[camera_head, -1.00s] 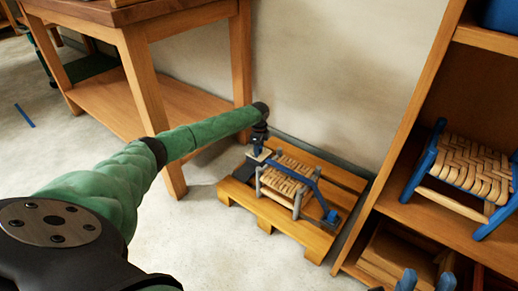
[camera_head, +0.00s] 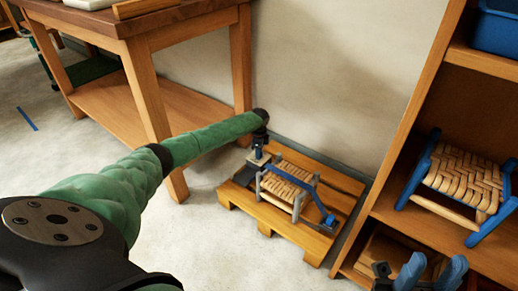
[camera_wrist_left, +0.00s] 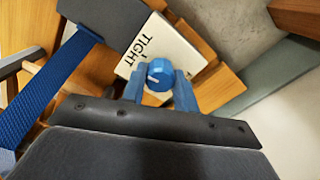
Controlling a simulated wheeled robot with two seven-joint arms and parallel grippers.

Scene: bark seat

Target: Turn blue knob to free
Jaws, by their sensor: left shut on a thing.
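The blue knob (camera_wrist_left: 158,74) sits on a white plate (camera_wrist_left: 184,55) marked TIGHT, and a short white mark shows on the left of its face. My left gripper (camera_wrist_left: 156,88) has its two blue fingers on either side of the knob, shut on it. In the head view, my left gripper (camera_head: 258,152) reaches down to the back left of the pallet, and the knob is too small to make out there. My right gripper (camera_head: 432,274) is at the lower right edge, its two blue fingers apart and nothing seen between them.
A small woven stool (camera_head: 288,183) stands on the wooden pallet (camera_head: 322,238), with a blue strap (camera_head: 298,173) across it. A wooden table (camera_head: 150,60) stands at left. A shelf at right holds a blue-framed woven stool (camera_head: 462,178). The floor before the pallet is clear.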

